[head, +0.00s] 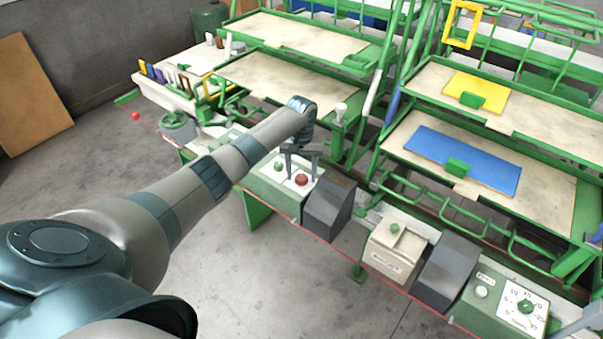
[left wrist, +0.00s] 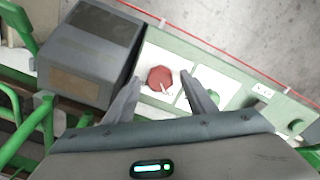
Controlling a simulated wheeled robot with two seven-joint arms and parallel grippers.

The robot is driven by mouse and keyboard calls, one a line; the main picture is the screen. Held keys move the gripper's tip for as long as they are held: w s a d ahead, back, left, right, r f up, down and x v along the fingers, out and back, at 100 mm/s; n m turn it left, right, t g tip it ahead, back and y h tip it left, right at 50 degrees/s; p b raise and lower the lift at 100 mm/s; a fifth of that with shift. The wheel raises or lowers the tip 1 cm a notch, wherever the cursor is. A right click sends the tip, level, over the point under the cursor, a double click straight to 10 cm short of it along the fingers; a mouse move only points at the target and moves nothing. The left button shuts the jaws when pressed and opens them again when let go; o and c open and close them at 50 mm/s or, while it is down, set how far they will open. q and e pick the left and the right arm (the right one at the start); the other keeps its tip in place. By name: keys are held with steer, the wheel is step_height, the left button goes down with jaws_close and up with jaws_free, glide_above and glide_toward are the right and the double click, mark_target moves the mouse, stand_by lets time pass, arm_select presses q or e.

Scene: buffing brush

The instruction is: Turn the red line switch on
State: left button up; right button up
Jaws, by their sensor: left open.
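The red switch (head: 301,180) is a round red knob on a white plate, on a green control box. It also shows in the left wrist view (left wrist: 159,79), with a small light mark on it. My left gripper (head: 302,174) is open above the box, its fingers pointing down. In the left wrist view the two fingertips (left wrist: 160,76) lie on either side of the red knob, with nothing held between them. I cannot tell whether either finger touches the knob. A green knob (head: 279,166) sits on a white plate beside the red one. My right gripper does not show.
A dark grey sloped box (head: 329,203) stands just right of the switch box. A thin red line (head: 318,236) runs along the machine's front edge. Green-framed racks (head: 300,33) rise behind. A beige box (head: 396,250) and a dial panel (head: 524,307) are further right. Open floor lies in front.

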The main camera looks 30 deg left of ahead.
arm_select(q)
steer(key=shift+f, duration=0.5)
steer(key=c, duration=1.1)
steer(key=shift+o, duration=0.3)
